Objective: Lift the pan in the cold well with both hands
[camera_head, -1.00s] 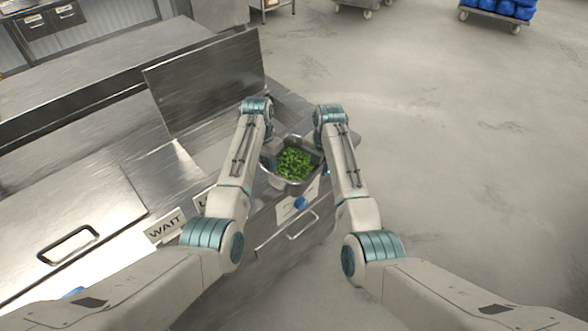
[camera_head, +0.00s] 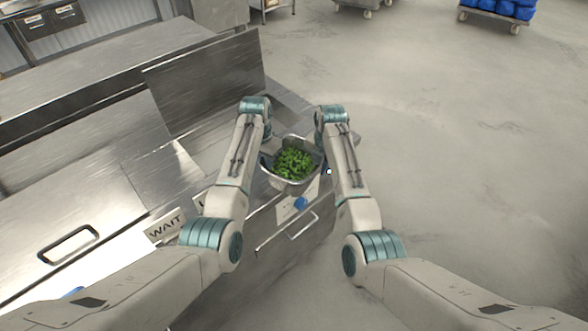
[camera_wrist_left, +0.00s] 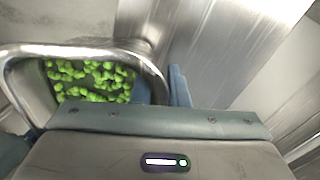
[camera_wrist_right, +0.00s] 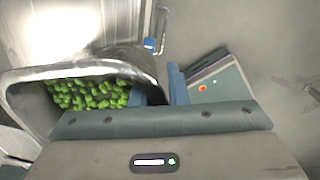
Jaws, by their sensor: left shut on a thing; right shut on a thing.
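A metal pan (camera_head: 290,186) holding chopped green vegetables (camera_head: 293,160) is at the right end of the steel counter, between my two wrists. My left gripper (camera_head: 266,160) is at the pan's left side, partly hidden by its own arm. In the left wrist view its blue fingers (camera_wrist_left: 163,88) are shut on the pan's rim (camera_wrist_left: 75,48). My right gripper (camera_head: 323,155) is at the pan's right side. In the right wrist view its blue fingers (camera_wrist_right: 160,86) are shut on the rim (camera_wrist_right: 75,70). The pan looks about level. Its underside and the well are hidden.
A raised steel panel (camera_head: 205,85) stands behind and left of the pan. Open floor (camera_head: 460,180) lies to the right. A trolley with blue bags (camera_head: 497,10) is far off.

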